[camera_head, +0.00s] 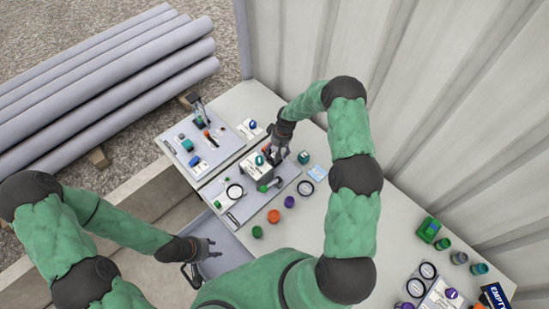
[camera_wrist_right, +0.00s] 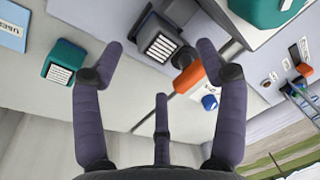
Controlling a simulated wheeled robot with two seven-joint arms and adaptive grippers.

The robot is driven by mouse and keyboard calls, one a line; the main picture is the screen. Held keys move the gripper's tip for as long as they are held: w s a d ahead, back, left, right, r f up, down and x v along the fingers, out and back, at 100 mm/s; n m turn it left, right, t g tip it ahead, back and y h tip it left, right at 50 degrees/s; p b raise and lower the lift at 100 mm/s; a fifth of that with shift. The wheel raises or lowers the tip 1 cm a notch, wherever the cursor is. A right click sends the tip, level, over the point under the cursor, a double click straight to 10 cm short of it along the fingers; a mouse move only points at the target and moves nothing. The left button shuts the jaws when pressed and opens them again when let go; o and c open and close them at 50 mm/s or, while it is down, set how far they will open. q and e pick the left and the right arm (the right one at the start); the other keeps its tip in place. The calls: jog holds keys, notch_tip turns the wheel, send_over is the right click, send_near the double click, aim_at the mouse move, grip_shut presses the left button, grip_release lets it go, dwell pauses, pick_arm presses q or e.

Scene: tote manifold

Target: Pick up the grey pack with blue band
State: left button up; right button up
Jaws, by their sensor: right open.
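No pack that I can clearly tell as grey with a blue band shows. My left gripper (camera_head: 208,248) appears open and empty at the table's near edge.
A grey board (camera_head: 232,148) with parts is at the back left. Orange (camera_head: 273,216) and purple (camera_head: 290,201) caps lie in front. The table's middle right is clear; a ribbed wall (camera_head: 420,100) stands behind.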

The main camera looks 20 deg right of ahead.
jog(key=shift+w+a+f+p, duration=0.1)
jog(key=shift+a+f+p, duration=0.1)
jog(key=shift+f, duration=0.9)
jog(key=shift+a+f+p, duration=0.1)
jog(key=shift+a+f, duration=0.05)
jog(key=shift+f, duration=0.9)
jog(key=c, duration=1.2)
